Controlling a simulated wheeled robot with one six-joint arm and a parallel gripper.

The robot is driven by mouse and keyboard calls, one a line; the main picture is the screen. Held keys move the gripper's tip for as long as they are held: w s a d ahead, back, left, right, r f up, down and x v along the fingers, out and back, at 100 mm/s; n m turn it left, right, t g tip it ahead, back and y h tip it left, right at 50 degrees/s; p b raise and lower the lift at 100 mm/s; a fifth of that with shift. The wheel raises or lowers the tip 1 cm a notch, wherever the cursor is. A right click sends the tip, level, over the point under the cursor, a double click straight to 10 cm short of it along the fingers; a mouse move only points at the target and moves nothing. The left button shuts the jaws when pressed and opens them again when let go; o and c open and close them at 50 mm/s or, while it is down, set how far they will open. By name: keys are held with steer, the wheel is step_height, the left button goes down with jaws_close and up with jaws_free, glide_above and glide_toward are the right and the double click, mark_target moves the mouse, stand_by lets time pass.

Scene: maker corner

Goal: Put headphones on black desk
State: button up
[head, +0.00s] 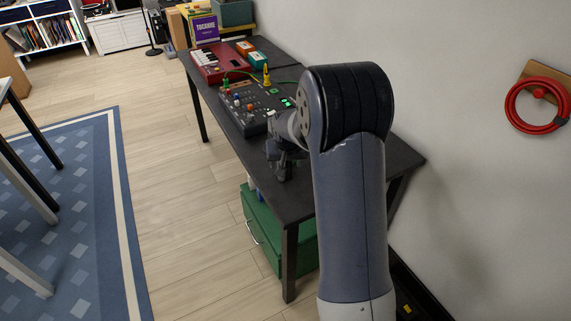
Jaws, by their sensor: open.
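The black desk (345,170) stands along the wall, and my arm covers part of its near end. My gripper (280,174) is over the desk's near left part, pointing down, close to the front edge. It is open; the fingers are small and dark in this view. I cannot make out any headphones in the head view. The part of the desk behind my arm is hidden, so I cannot tell whether they lie there.
A dark mixer (252,103) with knobs and cables, a red keyboard (220,63) and small orange and green boxes (257,60) stand farther along the desk. A green drawer unit (262,228) is underneath. A red cable coil (537,105) hangs on the wall.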

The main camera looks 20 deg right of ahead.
steer(key=v, duration=1)
steer(key=shift+s+r, duration=0.1)
stand_by(1.6)
